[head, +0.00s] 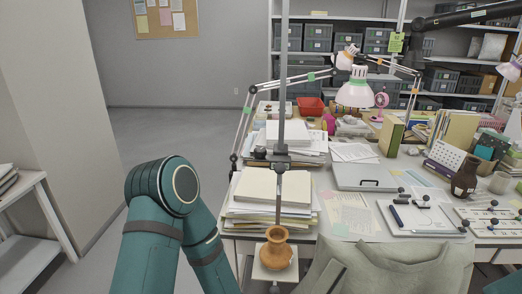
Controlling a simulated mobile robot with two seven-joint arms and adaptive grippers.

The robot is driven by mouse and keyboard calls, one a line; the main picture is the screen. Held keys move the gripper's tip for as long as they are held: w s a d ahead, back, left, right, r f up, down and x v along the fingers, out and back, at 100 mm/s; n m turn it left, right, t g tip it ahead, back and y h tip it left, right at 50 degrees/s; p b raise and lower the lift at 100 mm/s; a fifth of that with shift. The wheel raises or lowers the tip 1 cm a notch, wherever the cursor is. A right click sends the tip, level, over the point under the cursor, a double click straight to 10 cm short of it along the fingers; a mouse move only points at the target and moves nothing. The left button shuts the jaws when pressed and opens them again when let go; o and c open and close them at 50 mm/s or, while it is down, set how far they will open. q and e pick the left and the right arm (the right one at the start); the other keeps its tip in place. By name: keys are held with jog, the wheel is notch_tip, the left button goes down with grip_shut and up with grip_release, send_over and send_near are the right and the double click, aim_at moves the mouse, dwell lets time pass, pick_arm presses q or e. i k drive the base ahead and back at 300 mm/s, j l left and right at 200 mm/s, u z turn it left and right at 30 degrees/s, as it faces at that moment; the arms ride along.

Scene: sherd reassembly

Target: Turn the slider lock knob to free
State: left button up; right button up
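A grey vertical rail (283,75) stands at the near edge of the cluttered table. A dark slider block (281,156) sits partway down it, level with the paper stacks. A small dark round shape (260,152) shows just left of the block; I cannot tell if it is the lock knob or how it is turned. A thinner rod (279,200) runs down from the block to an orange-brown vase (277,250) on a small pale platform (258,272). My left arm shows at the lower left, but its gripper is out of frame. My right gripper is not in view.
Paper stacks (262,190) crowd around the rod. A desk lamp (356,88) overhangs the table. A grey-green chair back or draped cloth (400,268) blocks the front edge right of the vase. Open floor (160,125) lies to the left, beside a white shelf (28,188).

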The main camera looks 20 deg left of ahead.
aim_at(259, 152)
jog(key=i+j+z, duration=0.1)
jog(key=j+z, duration=0.25)
jog(key=j, duration=0.3)
jog(key=j+z, duration=0.35)
jog(key=j, duration=0.3)
jog(key=j+z, duration=0.35)
jog(key=j, duration=0.35)
jog(key=k+j+z, duration=0.2)
jog(key=j+z, duration=0.2)
jog(key=j, duration=0.2)
